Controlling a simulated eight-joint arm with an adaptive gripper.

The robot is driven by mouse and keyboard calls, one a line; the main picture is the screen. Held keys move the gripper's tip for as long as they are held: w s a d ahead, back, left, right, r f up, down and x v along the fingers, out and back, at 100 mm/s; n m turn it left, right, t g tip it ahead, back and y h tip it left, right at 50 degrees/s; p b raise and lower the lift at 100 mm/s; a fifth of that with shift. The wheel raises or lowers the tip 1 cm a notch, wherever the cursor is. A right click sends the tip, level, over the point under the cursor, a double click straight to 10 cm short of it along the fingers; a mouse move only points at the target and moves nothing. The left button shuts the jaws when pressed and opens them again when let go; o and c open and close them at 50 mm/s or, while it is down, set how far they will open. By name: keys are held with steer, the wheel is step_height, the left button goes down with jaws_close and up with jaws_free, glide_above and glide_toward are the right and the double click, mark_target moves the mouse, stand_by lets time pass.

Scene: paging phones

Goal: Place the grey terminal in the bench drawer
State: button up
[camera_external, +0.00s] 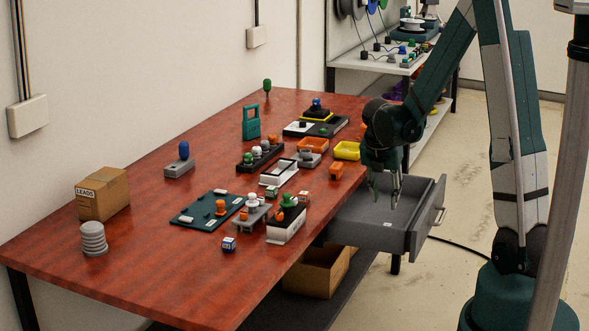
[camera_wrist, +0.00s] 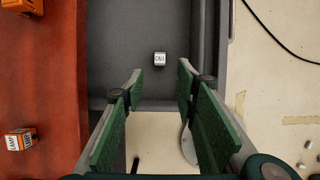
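The bench drawer (camera_external: 360,218) is pulled out at the right side of the red bench. A small grey block with a white "CALL" label, seemingly the grey terminal (camera_wrist: 160,59), lies on the drawer floor (camera_wrist: 118,48). In the external view, its pale label (camera_external: 388,224) shows low in the drawer. My gripper (camera_external: 384,190) points down over the drawer. In the wrist view my gripper (camera_wrist: 159,78) has its green fingers spread wide with nothing between them. The terminal shows just beyond the fingertips, apart from both.
An orange "LAMP" block (camera_wrist: 20,139) sits near the bench edge. A blue block (camera_external: 229,244), a white-fronted stand (camera_external: 286,227) and several trays and fittings crowd the bench. The drawer front with its handle (camera_external: 440,214) stands to the right. The drawer is otherwise clear.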

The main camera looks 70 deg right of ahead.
steer(key=w+a+r+m+t, duration=0.1)
steer(key=w+a+r+m, duration=0.15)
steer(key=a+r, duration=0.4)
steer(key=w+a+r+m+t+y, duration=0.1)
steer(key=a+r+m+t, duration=0.15)
steer(key=a, duration=0.75)
steer(key=w+a+r+m+t, duration=0.1)
steer(key=w+a+r+m, duration=0.15)
steer(key=a+r, duration=0.45)
steer(key=s+a+r+m+t+y, duration=0.1)
steer(key=s+a+m, duration=0.2)
steer(key=a, duration=0.5)
steer(key=s+a+r+m+y, duration=0.1)
steer(key=s+a+r+m, duration=0.1)
steer(key=a, duration=0.7)
steer(key=s+a+r+m+t+y, duration=0.1)
steer(key=s+a+m, duration=0.3)
steer(key=a, duration=0.5)
steer(key=shift+a+r+m+t+y, duration=0.15)
steer(key=shift+r+m+t+y, duration=0.2)
steer(key=shift+r+m, duration=0.3)
